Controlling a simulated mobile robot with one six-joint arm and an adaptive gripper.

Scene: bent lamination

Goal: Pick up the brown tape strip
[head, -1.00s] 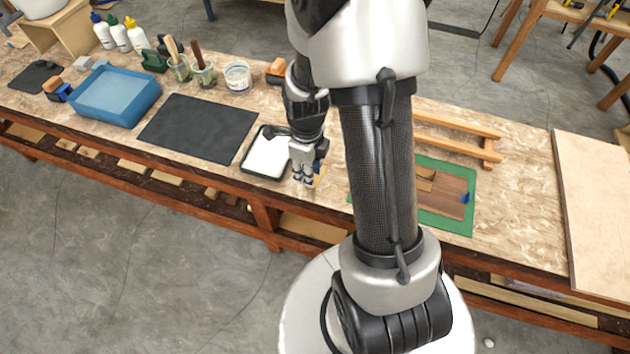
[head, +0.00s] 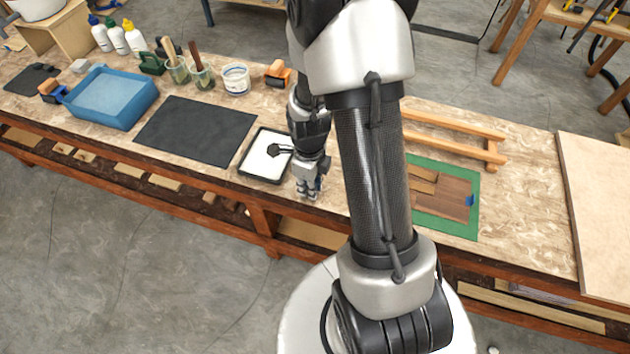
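My gripper (head: 309,196) points down over the front part of the workbench, just right of the white tray with a black rim (head: 248,177). Its fingers are small and partly overlap in this view, so I cannot tell whether they are open or shut. I cannot make out the brown tape strip for certain; my gripper and arm cover the bench around the fingertips. On the green mat (head: 430,226) right of my arm lie brown wood pieces (head: 447,199) with a bit of blue tape (head: 470,201) at their right edge.
Left of the tray lie a black mat (head: 197,130) and a blue tub (head: 103,112). Brush jars (head: 203,76), a white tub (head: 236,80) and glue bottles (head: 117,37) stand behind. A wooden frame (head: 455,138) and a pale board (head: 605,220) are at right.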

